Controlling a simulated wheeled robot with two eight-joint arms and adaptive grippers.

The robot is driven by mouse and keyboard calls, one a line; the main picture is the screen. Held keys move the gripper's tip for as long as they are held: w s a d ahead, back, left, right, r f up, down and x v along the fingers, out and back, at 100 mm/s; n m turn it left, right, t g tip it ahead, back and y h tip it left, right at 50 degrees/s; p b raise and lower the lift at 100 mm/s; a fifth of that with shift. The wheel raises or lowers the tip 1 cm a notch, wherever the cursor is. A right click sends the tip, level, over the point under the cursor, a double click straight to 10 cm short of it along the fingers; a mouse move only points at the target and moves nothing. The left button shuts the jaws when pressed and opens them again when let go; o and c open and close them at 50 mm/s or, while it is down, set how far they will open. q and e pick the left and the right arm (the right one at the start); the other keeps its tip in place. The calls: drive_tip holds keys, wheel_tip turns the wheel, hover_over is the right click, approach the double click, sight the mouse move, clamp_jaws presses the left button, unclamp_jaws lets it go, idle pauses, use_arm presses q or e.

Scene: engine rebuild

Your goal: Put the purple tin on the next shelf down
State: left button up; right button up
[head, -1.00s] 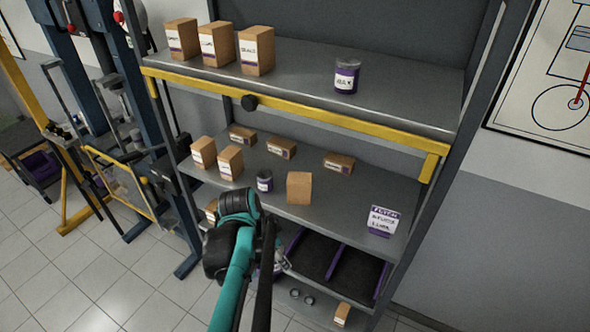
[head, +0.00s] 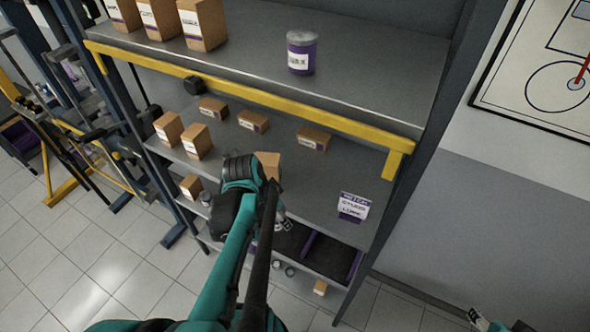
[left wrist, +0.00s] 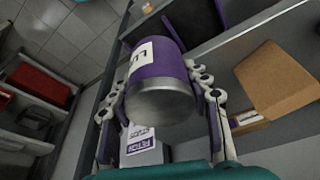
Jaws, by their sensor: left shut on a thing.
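My left gripper (left wrist: 160,88) is shut around a purple tin (left wrist: 158,62) with a white label and a grey metal end. In the head view my left gripper (head: 279,216) is at the front of the middle shelf (head: 315,205), largely hidden by its own arm, and the held tin cannot be made out. Another purple tin (head: 301,54) with a grey lid stands upright on the top shelf (head: 370,75). Part of my right gripper (head: 477,317) shows at the bottom right edge; its jaws are unclear.
A cardboard box (head: 268,164) stands just behind my left gripper, and a white-and-purple sign (head: 353,206) is to its right. Several boxes stand further left and back. A yellow beam (head: 290,101) runs along the top shelf's front. Dark bins (head: 330,255) sit below.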

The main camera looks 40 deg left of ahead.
use_arm(q)
hover_over(307, 192)
drive_tip(key=s, duration=0.1)
wheel_tip(307, 192, down, 3)
drive_tip(key=shift+r, duration=0.2)
wheel_tip(307, 192, down, 4)
drive_tip(key=shift+s+r, duration=0.1)
drive_tip(key=shift+s, duration=0.05)
drive_tip(key=shift+w+a+f, duration=0.15)
drive_tip(key=shift+w+f, duration=0.15)
drive_tip(key=shift+f, duration=0.05)
drive_tip(key=shift+s, duration=0.1)
drive_tip(key=shift+f+b, duration=0.15)
drive_tip(key=shift+b, duration=0.15)
drive_tip(key=o, duration=1.4)
